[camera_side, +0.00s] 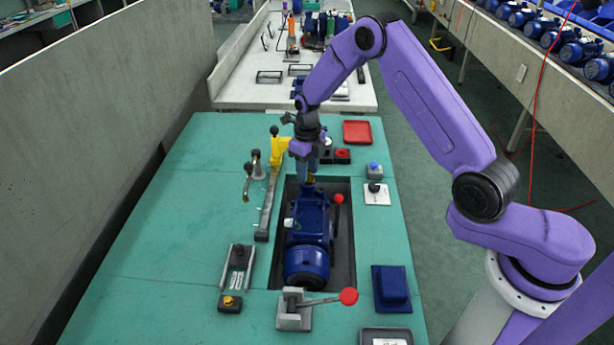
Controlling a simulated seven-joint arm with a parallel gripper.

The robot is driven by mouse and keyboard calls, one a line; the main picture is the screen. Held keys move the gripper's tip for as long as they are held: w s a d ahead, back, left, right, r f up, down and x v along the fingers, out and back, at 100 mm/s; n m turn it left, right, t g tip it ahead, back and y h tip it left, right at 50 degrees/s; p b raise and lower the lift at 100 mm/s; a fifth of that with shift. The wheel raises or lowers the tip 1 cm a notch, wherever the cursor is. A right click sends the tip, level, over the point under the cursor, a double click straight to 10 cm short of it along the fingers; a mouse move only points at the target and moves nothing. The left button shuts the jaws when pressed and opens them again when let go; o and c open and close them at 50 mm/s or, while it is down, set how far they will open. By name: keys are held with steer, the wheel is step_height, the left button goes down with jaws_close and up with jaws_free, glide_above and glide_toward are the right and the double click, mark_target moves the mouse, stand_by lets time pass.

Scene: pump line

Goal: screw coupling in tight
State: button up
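A blue pump (309,222) with a rounded motor end lies in a dark recess in the green table. My gripper (310,176) points straight down over the far end of the pump. A small brass-coloured piece, possibly the coupling (311,179), shows at the fingertips. It is too small to tell whether the fingers close on it or whether it sits in the pump.
A yellow clamp (279,150) stands close left of my gripper. Red-knobbed levers stand at the recess's right side (338,199) and front (348,296). A red tray (357,132) and blue block (391,289) lie right. The table's left (160,240) is clear.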

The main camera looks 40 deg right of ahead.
steer(key=shift+r, duration=0.1)
steer(key=shift+r, duration=2.15)
